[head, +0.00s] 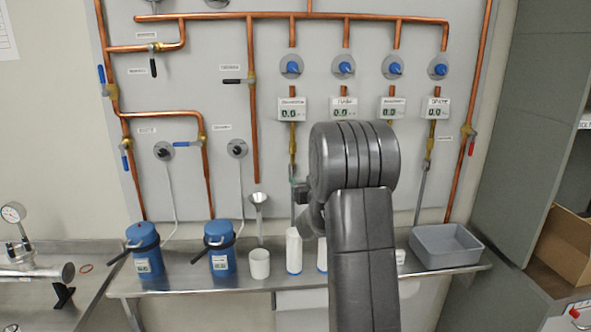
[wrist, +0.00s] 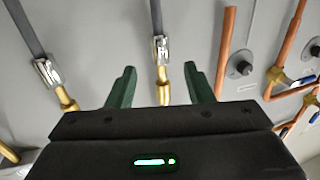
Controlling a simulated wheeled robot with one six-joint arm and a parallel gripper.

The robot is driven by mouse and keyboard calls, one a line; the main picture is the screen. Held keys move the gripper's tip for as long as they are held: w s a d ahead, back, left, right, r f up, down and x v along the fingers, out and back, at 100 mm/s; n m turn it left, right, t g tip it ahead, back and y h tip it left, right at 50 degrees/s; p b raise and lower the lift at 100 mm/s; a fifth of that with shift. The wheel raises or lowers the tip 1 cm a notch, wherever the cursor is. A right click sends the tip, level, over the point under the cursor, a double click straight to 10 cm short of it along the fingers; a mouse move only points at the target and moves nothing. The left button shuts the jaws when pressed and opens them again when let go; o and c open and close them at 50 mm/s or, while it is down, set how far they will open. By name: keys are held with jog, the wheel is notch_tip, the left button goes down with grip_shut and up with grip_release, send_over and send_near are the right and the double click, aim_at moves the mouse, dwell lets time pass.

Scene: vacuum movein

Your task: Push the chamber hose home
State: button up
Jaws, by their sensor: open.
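My gripper (wrist: 159,68) is open in the wrist view, its two dark green fingers spread. Between the fingertips in that picture is a hose end with a silver coupling (wrist: 160,47) against a brass fitting (wrist: 163,90); I cannot tell whether they are fully joined. A second hose end with a silver coupling (wrist: 45,71) and brass fitting shows to the left. In the head view, my arm hides most of the gripper and the middle fittings. A grey hose (head: 421,186) hangs below the right brass fitting. Labels are too small to tell which hose is the chamber hose.
Copper pipes (head: 254,110), valves and several gauges (head: 291,109) cover the wall panel. The bench below holds two blue canisters (head: 143,251) (head: 220,249), a white cup (head: 260,263), a white cylinder (head: 294,250) and a grey bin (head: 445,245). An open copper pipe end (wrist: 224,50) is beside the gripper.

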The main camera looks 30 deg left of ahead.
aim_at(294, 171)
jog(key=p+x, duration=0.1)
jog(key=x, duration=0.6)
jog(key=shift+p, duration=0.4)
jog(key=shift+c, duration=0.2)
